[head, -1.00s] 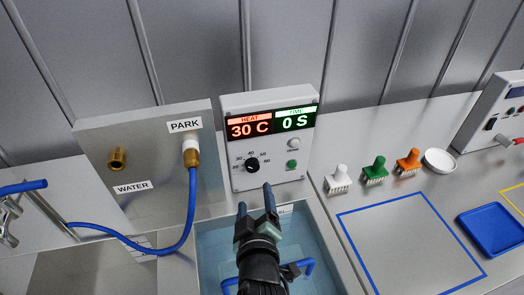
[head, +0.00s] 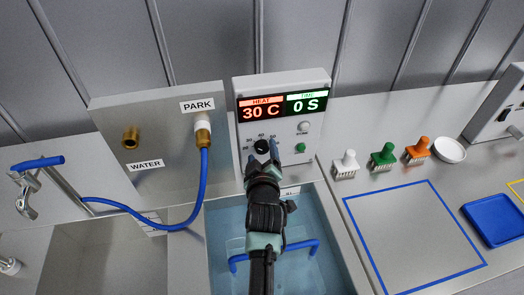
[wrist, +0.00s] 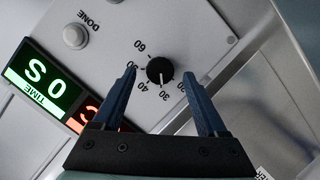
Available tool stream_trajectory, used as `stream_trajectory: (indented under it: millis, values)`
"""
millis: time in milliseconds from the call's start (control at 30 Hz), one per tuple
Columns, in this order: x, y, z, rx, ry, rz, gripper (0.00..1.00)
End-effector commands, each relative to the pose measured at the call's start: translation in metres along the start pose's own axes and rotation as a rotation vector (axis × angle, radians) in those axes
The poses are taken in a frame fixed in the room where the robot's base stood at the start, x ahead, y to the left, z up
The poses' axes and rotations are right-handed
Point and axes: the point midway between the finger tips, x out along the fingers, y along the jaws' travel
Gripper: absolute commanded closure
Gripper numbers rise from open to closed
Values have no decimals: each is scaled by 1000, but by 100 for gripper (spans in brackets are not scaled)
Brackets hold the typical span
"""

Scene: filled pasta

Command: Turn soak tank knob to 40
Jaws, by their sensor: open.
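The soak tank control panel (head: 245,172) stands behind the water-filled tank (head: 225,218). Its red heat display (head: 260,109) reads 30 C and its green time display (head: 307,103) reads 0 S. The black heat knob (head: 261,147) has a printed scale around it. In the wrist view the knob (wrist: 160,71) has its white pointer toward the 30 mark. My gripper (head: 264,153) is open in front of the panel. In the wrist view the fingertips (wrist: 158,75) appear on either side of the knob, with nothing held; I cannot tell whether they touch it.
A DONE button (wrist: 75,36) and a green button (head: 300,148) sit beside the knob. A blue hose (head: 190,205) runs left of the tank. White (head: 346,165), green (head: 383,156) and orange (head: 418,151) brushes and a white bowl (head: 450,150) stand to the right.

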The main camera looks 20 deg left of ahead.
Motion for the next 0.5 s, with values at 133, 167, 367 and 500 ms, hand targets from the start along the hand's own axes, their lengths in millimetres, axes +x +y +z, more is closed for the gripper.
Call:
stream_trajectory:
  millis: [133,167,367,500]
  values:
    - [7,0,0,1,0,0,25]
    - [8,0,0,1,-1,0,25]
    - [9,0,0,1,-1,0,25]
    - [9,0,0,1,-1,0,32]
